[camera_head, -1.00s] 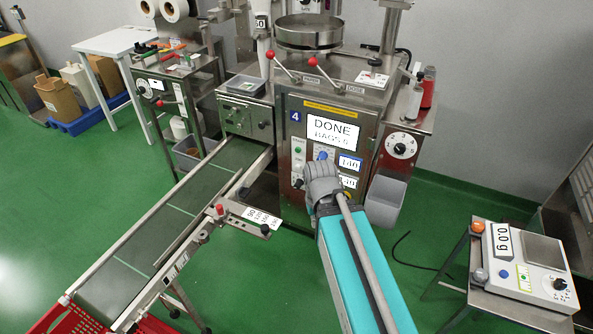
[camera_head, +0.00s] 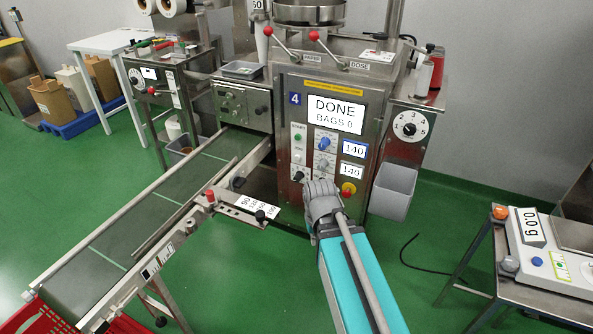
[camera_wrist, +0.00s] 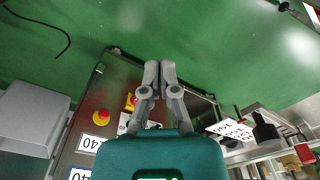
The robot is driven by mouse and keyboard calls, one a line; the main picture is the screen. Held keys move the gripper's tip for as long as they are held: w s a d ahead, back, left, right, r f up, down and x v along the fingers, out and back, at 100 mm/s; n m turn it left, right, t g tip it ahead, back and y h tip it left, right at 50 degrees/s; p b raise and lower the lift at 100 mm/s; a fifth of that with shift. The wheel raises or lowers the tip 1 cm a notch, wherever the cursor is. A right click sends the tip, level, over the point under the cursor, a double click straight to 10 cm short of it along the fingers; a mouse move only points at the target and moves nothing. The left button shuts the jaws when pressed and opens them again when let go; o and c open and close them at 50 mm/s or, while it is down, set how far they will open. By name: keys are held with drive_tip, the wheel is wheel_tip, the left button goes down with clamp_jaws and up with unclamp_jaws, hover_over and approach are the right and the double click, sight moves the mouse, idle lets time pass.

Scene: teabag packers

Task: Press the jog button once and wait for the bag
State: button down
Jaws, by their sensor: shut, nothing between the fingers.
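The packer's steel front panel (camera_head: 285,202) stands in the middle of the head view. Its screen (camera_head: 335,114) reads DONE, with a bags line that looks like 0. A green button (camera_head: 298,138) is at the panel's upper left. Below it is a small pale button (camera_head: 298,158), which may be the jog button; its label is too small to be sure. My gripper (camera_head: 320,184) is shut and empty, low in front of the panel, below and right of that button. The shut fingertips also show in the wrist view (camera_wrist: 160,66); contact cannot be told.
A blue knob (camera_head: 324,143), a grey knob (camera_head: 321,165) and a red stop button (camera_head: 348,189) are close to my gripper. The green conveyor (camera_head: 150,215) runs down to the left and looks empty. A grey bin (camera_head: 393,190) hangs at right. A scale (camera_head: 545,258) stands farther right.

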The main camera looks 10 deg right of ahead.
sight(298, 158)
drive_tip(key=w+f+t+b, duration=0.1)
drive_tip(key=w+f+b, duration=0.2)
drive_tip(key=f+b, duration=1.25)
drive_tip(key=w+a+f+t+y+b, duration=0.2)
drive_tip(key=w+a+f+b, duration=0.1)
drive_tip(key=w+f+b, duration=0.4)
drive_tip(key=w+r+m+t, duration=0.2)
drive_tip(key=w+r+t, duration=0.2)
drive_tip(key=w, duration=0.5)
drive_tip(key=w+r+m+t, duration=0.1)
drive_tip(key=w+r+t, duration=0.3)
drive_tip(key=w, duration=0.6)
drive_tip(key=w+r+m+t, duration=0.2)
drive_tip(key=w+r+t, duration=0.2)
drive_tip(key=w+r, duration=0.3)
drive_tip(key=w+p, duration=0.1)
drive_tip(key=w, duration=0.2)
drive_tip(key=shift+r+m+t+y, duration=0.15)
drive_tip(key=shift+m+t+y, duration=0.15)
drive_tip(key=shift+t, duration=0.1)
drive_tip(key=shift+w+d, duration=0.1)
drive_tip(key=shift+w+d, duration=0.85)
drive_tip(key=shift+w, duration=0.3)
drive_tip(key=shift+w+d, duration=0.85)
drive_tip(key=shift+w, duration=0.35)
drive_tip(key=shift+w+d, duration=0.85)
drive_tip(key=shift+w, duration=0.3)
drive_tip(key=shift+w, duration=0.1)
